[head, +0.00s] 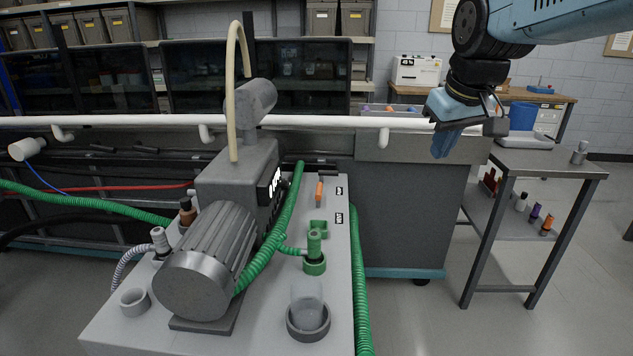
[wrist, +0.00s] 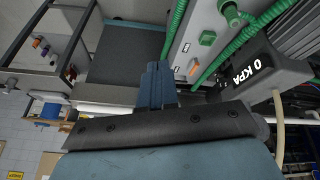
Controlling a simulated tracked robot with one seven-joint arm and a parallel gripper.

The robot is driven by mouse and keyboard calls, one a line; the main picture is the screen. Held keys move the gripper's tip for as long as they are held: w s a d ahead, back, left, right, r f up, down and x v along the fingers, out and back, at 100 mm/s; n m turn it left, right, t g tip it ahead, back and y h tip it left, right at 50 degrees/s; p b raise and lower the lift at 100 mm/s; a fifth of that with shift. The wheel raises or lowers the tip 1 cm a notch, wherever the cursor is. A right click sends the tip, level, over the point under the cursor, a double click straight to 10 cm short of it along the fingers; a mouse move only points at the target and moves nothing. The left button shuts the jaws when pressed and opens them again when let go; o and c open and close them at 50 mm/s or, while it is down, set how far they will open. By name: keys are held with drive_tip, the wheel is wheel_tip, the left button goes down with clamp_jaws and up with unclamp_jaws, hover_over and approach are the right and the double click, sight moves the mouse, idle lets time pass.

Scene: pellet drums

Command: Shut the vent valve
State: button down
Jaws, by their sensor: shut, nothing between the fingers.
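A small orange handle (head: 319,190), which looks like the vent valve's lever, sits on the grey bench top behind the green fittings, beside a small label too small to read. It points roughly away from me, along the bench edge. It also shows in the wrist view (wrist: 194,70), just right of my fingers. The pump (head: 235,215) stands to its left, and its display reads 0 KPA in the wrist view (wrist: 248,68). My gripper (head: 442,148) is shut and empty, raised well to the right of the handle and apart from it. It also shows in the wrist view (wrist: 158,75).
A green ribbed hose (head: 290,205) runs close left of the handle. A green square fitting (head: 318,228) and a clear jar (head: 307,306) stand nearer me. A white pipe (head: 300,122) crosses behind. A grey cabinet (head: 405,220) and a side table (head: 550,165) stand to the right.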

drive_tip(key=w+a+f+n+g+y, duration=0.15)
drive_tip(key=w+a+n, duration=0.35)
drive_tip(key=w, duration=0.9)
drive_tip(key=w+a+f+n+g, duration=0.1)
drive_tip(key=w+a+f+n, duration=0.15)
drive_tip(key=w+a, duration=0.8)
drive_tip(key=w+a+f+n+g+y, duration=0.1)
drive_tip(key=w+a+f+n, duration=0.2)
drive_tip(key=w+f, duration=0.6)
drive_tip(key=w+a+f+n+g+y, duration=0.1)
drive_tip(key=w+a+f+n, duration=0.2)
drive_tip(key=w+a+f, duration=0.3)
drive_tip(key=w+f, duration=0.3)
drive_tip(key=w, duration=0.3)
drive_tip(key=shift+w+a, duration=0.2)
drive_tip(key=shift+f+n, duration=0.15)
drive_tip(key=shift+n, duration=0.1)
